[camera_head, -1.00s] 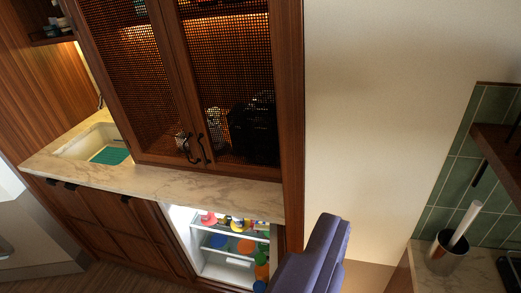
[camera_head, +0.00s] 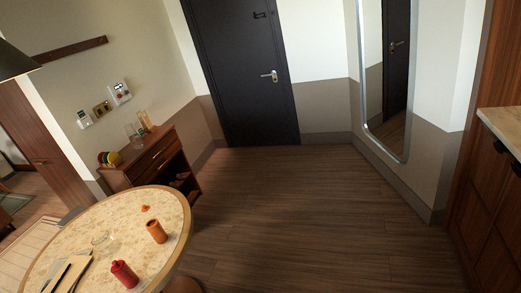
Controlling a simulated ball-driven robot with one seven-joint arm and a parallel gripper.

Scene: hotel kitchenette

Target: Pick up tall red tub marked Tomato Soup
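A small red container (camera_head: 124,274) stands on the round table (camera_head: 185,215) at the lower left. It is too small to read any marking, so I cannot tell whether it is the Tomato Soup tub. An orange-brown cylindrical container (camera_head: 156,231) stands a little behind it to the right, apart from it. My gripper does not show in this view.
A board with dark utensils (camera_head: 68,273) and a clear glass item (camera_head: 101,240) lie on the table. A wooden cabinet (camera_head: 150,160) stands behind it. A black door (camera_head: 240,80) and a mirror (camera_head: 388,75) are beyond. The wooden floor (camera_head: 310,220) is clear.

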